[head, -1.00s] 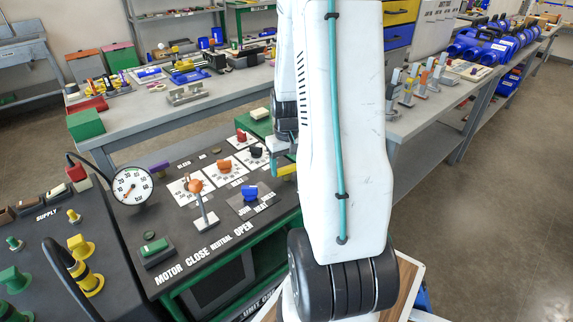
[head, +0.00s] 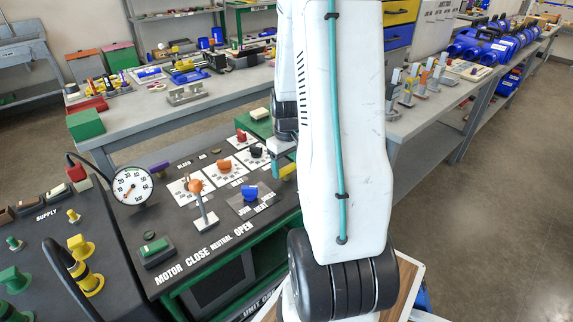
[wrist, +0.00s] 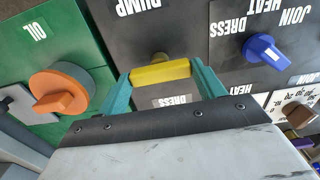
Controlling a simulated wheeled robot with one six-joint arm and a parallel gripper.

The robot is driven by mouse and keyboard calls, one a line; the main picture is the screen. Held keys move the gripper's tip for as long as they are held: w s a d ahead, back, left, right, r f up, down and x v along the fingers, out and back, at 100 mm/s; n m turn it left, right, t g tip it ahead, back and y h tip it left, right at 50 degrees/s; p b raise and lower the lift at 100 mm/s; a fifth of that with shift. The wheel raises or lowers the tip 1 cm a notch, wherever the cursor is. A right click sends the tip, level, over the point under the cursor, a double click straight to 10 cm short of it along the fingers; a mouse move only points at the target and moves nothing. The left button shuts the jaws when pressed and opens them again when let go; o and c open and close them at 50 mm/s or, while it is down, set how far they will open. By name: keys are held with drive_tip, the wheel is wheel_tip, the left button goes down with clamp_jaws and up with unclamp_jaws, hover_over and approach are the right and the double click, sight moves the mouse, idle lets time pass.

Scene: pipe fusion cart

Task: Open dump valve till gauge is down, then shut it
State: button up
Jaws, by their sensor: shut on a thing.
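The yellow dump valve handle (wrist: 160,73) lies level across the wrist view, below the upside-down DUMP label (wrist: 139,7). My gripper (wrist: 160,76) is shut on it, with one teal finger at each end of the handle. In the head view the yellow handle (head: 289,171) shows beside my teal fingertips at the panel's right edge, partly hidden by my arm. The round white pressure gauge (head: 132,186) stands at the panel's back left. Its dial faces me, but its needle is too small to read exactly.
A blue selector knob (wrist: 264,48) is to the right of the handle, and an orange knob (wrist: 59,91) on a green OIL box is to the left. An orange-topped lever (head: 204,207) stands on the black panel (head: 185,262). A grey workbench (head: 150,118) is behind.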

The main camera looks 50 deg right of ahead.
sight(286, 167)
drive_tip(key=o, duration=1)
wheel_tip(286, 167, up, 8)
drive_tip(key=shift+f, duration=0.1)
drive_tip(key=s+a+r+n, duration=0.1)
drive_tip(key=s+a+r, duration=0.3)
drive_tip(key=a, duration=0.6)
drive_tip(key=s+a+r+t, duration=0.1)
drive_tip(key=s+a+r, duration=0.3)
drive_tip(key=a, duration=0.6)
drive_tip(key=s+a+r+n, duration=0.1)
drive_tip(key=s+a+r, duration=0.4)
drive_tip(key=a+r, duration=0.3)
drive_tip(key=shift+a+n, duration=0.3)
drive_tip(key=shift+a, duration=1)
